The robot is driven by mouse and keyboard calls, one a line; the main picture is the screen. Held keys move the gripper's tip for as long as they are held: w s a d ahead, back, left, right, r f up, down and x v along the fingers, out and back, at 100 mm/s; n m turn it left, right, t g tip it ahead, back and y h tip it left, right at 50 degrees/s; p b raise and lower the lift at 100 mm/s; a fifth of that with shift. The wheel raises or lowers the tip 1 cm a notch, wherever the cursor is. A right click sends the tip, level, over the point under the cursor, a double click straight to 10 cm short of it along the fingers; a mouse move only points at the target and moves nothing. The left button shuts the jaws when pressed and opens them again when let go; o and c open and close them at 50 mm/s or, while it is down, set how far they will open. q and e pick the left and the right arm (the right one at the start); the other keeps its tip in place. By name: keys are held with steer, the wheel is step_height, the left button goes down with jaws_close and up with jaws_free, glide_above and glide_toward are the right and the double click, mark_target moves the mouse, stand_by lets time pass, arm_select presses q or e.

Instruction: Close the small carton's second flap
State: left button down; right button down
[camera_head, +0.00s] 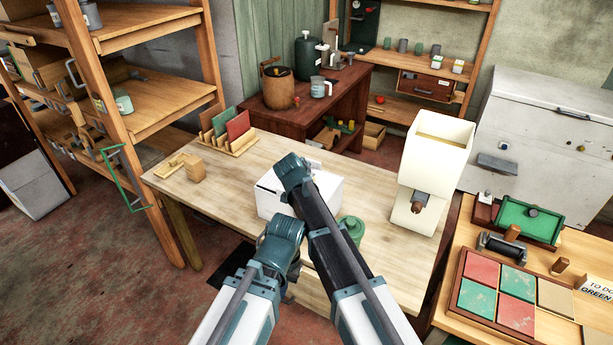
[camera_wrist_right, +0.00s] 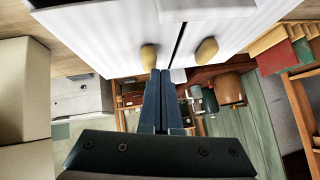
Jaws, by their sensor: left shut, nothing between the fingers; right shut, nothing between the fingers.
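The small carton (camera_head: 272,203) is a white box near the middle of the wooden table in the head view, partly hidden behind my arms. In the right wrist view its white panels (camera_wrist_right: 100,37) fill the top, with a dark narrow gap between them and a yellowish tab on each side. My right gripper (camera_wrist_right: 160,76) is shut and empty, its fingertips close to the panels by the gap; I cannot tell if they touch. My left gripper (camera_head: 284,230) is in front of the carton, shut and empty, its fingertips hard to make out.
A green jar (camera_head: 352,229) stands right beside the carton. A cream dispenser (camera_head: 436,150) stands at the table's right end. A rack of coloured boards (camera_head: 232,136) and wooden blocks (camera_head: 195,171) are at the left. The table's left front part is clear.

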arm_select(q)
steer(key=shift+r, duration=0.2)
arm_select(e)
steer(key=shift+r, duration=0.2)
arm_select(q)
steer(key=shift+r+p, duration=0.7)
steer(key=shift+p, duration=0.2)
arm_select(e)
steer(key=shift+r, duration=0.65)
